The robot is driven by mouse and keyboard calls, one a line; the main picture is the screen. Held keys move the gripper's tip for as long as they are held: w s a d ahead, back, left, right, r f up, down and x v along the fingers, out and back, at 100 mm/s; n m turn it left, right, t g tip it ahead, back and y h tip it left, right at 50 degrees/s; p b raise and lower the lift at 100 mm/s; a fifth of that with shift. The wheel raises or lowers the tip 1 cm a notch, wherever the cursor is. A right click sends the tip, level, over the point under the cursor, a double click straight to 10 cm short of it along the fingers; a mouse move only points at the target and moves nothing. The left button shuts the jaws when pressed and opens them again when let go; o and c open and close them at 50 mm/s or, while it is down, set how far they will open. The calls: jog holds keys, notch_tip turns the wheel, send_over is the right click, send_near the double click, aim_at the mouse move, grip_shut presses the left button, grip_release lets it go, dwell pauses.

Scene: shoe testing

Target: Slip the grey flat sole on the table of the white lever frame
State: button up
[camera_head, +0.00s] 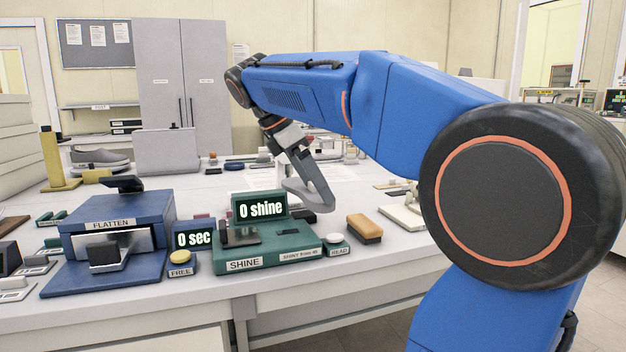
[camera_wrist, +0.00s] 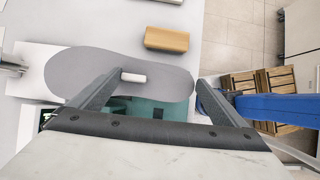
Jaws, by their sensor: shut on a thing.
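The grey flat sole (camera_wrist: 76,72) lies across the wrist view, a long rounded plate with a small white piece (camera_wrist: 134,77) near its middle. My gripper (camera_wrist: 160,80) is shut on the sole, one finger over its middle and the other by its right end. The exact contact is hard to see. In the head view, my gripper (camera_head: 311,187) is above the table behind the green SHINE device. A white stand (camera_head: 403,216), right of the brush, may be the lever frame; the arm partly hides that area.
The green SHINE device (camera_head: 270,256) and blue FLATTEN press (camera_head: 115,215) stand at the front. A tan brush (camera_head: 365,230) lies right of the green device, also in the wrist view (camera_wrist: 167,40). A grey shoe (camera_head: 98,160) stands at the back left.

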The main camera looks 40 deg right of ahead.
aim_at(295, 183)
jog(key=shift+w+f, duration=0.1)
jog(key=shift+f, duration=2.45)
jog(key=shift+w+d, duration=0.6)
jog(key=shift+w, duration=1.45)
jog(key=shift+w+d, duration=0.65)
jog(key=shift+w, duration=1.45)
jog(key=shift+w+d, duration=0.6)
jog(key=shift+w, duration=1.45)
jog(key=shift+f, duration=0.7)
jog(key=shift+f, duration=0.1)
jog(key=o, duration=0.8)
jog(key=shift+c, duration=0.2)
